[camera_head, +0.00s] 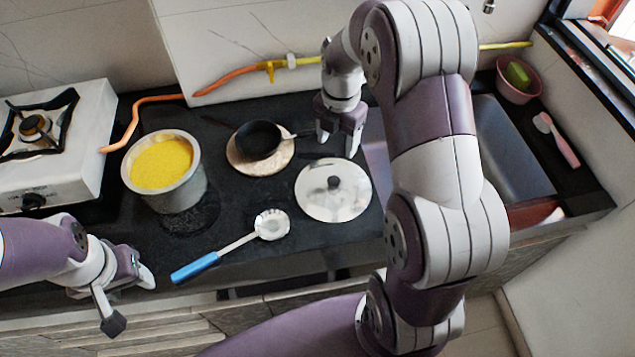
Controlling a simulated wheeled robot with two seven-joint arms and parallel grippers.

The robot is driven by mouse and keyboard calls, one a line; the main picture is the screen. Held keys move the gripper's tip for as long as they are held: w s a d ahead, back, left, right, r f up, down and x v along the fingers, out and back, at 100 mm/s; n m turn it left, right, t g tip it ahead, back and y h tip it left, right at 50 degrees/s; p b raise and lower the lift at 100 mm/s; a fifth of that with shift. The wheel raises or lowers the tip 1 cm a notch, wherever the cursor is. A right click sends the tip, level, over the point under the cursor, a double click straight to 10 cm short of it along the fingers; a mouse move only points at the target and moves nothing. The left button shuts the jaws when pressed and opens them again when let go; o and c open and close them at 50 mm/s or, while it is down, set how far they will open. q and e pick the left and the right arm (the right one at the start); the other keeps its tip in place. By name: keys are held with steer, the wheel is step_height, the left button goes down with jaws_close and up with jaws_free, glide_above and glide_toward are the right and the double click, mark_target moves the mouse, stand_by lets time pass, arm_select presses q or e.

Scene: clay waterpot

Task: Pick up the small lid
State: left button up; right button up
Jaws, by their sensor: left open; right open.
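A round silver lid (343,206) with a dark knob lies flat on the black counter, right of centre. My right gripper (337,142) points down just behind the lid, with its fingers apart and nothing visible between them. It appears apart from the lid's knob. My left gripper (130,301) is open and empty at the lower left, by the counter's front edge, well away from the lid.
A metal pot (181,198) of yellow food stands at left, near the white stove (88,135). A small black pan (258,138) sits on a round board (243,167). A blue-handled ladle (238,245) lies in front. A sink (512,150) and pink bowl (531,92) are at right.

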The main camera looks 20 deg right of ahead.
mark_target(334, 179)
steer(key=f, duration=0.4)
steer(key=shift+s+d, duration=0.3)
steer(key=shift+s, duration=0.1)
steer(key=f, duration=0.2)
steer(key=a+f, duration=0.1)
steer(key=f, duration=0.2)
steer(key=f+p, duration=0.1)
steer(key=f, duration=0.1)
steer(key=shift+s+a+f, duration=0.1)
steer(key=shift+a+f, duration=0.15)
steer(key=shift+a, duration=0.05)
steer(key=shift+d+f, duration=0.25)
steer(key=shift+d, duration=0.05)
steer(key=shift+a+r, duration=0.15)
steer(key=shift+a, duration=0.2)
jaws_close()
steer(key=shift+d, duration=0.15)
